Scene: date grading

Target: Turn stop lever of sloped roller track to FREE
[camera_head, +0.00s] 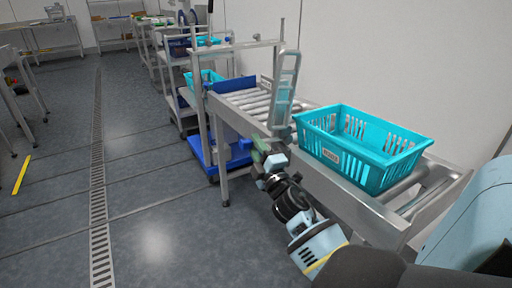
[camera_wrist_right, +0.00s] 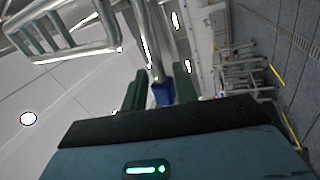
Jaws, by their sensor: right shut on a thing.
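The sloped roller track (camera_head: 372,210) runs from the near right toward the back, with metal rollers and grey side rails. My right gripper (camera_head: 262,152) is at the track's left side, by the foot of an upright slotted metal frame (camera_head: 287,75). In the right wrist view my gripper (camera_wrist_right: 160,92) has its dark green fingers on either side of a blue lever handle (camera_wrist_right: 162,94) on a metal rod, and is shut on it. The slotted frame also shows in the wrist view (camera_wrist_right: 70,35). I cannot read any lever marking. My left gripper is not in view.
A turquoise slotted crate (camera_head: 372,180) with a small label sits on the near rollers, right of the slotted frame. A blue-decked cart (camera_head: 203,151) stands left of the track.

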